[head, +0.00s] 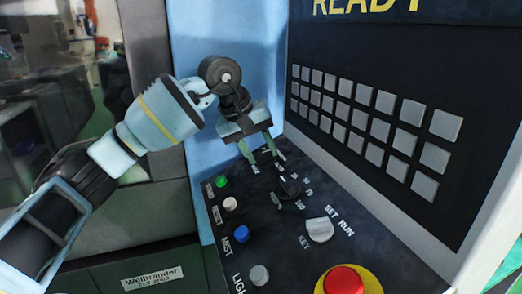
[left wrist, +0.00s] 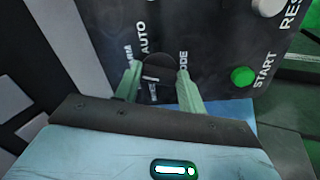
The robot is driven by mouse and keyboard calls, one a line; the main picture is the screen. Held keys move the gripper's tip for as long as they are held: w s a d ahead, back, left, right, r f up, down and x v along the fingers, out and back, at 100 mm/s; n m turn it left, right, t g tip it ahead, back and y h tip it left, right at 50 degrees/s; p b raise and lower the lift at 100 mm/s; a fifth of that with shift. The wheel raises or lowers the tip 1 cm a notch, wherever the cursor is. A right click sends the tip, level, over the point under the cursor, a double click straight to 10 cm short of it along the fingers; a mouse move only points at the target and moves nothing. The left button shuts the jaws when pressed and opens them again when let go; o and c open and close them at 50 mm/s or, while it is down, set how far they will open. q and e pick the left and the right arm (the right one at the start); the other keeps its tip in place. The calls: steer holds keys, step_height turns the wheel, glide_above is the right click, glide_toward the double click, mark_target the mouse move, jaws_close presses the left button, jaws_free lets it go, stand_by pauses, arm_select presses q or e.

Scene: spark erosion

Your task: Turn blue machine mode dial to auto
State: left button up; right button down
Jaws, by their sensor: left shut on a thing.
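The mode dial (left wrist: 160,66) is a round black knob with a small white mark, on the dark sloped control panel of the blue machine. The labels AUTO and MODE stand on either side of it in the left wrist view; smaller labels are partly hidden or too small to read. My left gripper (left wrist: 158,70) is shut on the dial, one pale green finger on each side. In the head view my left gripper (head: 258,155) reaches down to the far end of the panel, and its fingers partly hide the dial. My right gripper is not in view.
The panel also holds a second black dial (head: 289,187), a green START button (head: 221,181), a white button (head: 230,203), a blue button (head: 242,234), a grey SET/RUN key knob (head: 320,229) and a red emergency button (head: 343,280). A grey keypad (head: 372,117) rises at right.

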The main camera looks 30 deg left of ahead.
arm_select(q)
steer(key=m, duration=0.5)
steer(key=shift+a+f+b, duration=0.1)
steer(key=shift+b, duration=0.25)
steer(key=shift+a+m, duration=0.1)
steer(key=shift+m, duration=2.2)
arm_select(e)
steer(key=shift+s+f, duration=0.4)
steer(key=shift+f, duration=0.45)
arm_select(q)
steer(key=o, duration=1)
steer(key=v, duration=0.8)
steer(key=shift+f+b, duration=0.1)
steer(key=shift+b, duration=0.25)
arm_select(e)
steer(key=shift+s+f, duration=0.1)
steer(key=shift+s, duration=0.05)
